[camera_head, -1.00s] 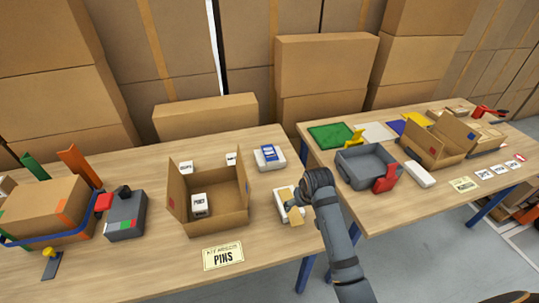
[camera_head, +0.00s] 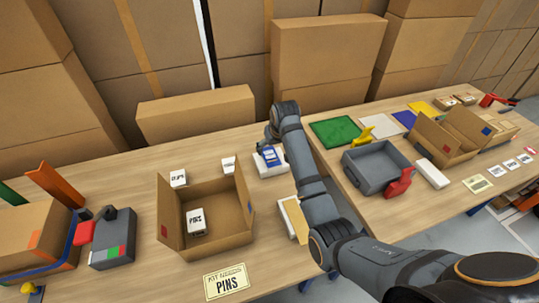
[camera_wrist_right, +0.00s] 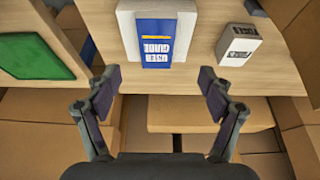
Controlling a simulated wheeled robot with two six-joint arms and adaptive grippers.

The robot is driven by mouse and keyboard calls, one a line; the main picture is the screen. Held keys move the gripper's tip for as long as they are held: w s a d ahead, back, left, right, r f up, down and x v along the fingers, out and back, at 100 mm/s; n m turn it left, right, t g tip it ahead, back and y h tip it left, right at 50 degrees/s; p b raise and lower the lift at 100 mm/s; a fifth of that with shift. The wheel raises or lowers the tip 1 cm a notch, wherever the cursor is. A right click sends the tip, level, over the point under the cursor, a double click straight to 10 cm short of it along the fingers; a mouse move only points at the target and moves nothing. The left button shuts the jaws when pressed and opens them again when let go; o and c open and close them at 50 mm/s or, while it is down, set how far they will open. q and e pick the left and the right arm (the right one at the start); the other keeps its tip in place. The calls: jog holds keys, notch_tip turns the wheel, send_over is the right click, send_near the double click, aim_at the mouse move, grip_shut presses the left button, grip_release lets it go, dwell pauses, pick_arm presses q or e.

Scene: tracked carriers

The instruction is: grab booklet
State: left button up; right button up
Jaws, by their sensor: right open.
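The booklet (camera_head: 270,155) is blue with "USER GUIDE" print and lies on top of a white block (camera_head: 266,171) near the back right of the left table. In the right wrist view the booklet (camera_wrist_right: 156,42) shows at top centre on the white block (camera_wrist_right: 129,22), overhanging its near edge. My right gripper (camera_wrist_right: 160,78) is open and empty, its fingers apart on either side of the booklet's line and short of it. In the head view my right gripper (camera_head: 271,134) is at the booklet's far side, partly hidden by its own wrist. My left gripper is not in view.
An open carton (camera_head: 210,241) with a small white box (camera_head: 196,222) inside stands to the left. Two small white boxes stand behind it. Another white block (camera_head: 291,221) is beside my right arm. The right table holds a grey tray (camera_head: 378,190) and a green mat (camera_head: 335,133).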

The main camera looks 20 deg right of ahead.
aim_at(271, 157)
jog(key=x, duration=0.5)
jog(key=shift+w+d+f+p, duration=0.2)
jog(key=shift+w+p, duration=0.1)
jog(key=shift+p, duration=0.1)
jog(key=x, duration=0.3)
jog(key=shift+w+d+f, duration=0.1)
jog(key=shift+w+f, duration=0.2)
jog(key=shift+f, duration=0.05)
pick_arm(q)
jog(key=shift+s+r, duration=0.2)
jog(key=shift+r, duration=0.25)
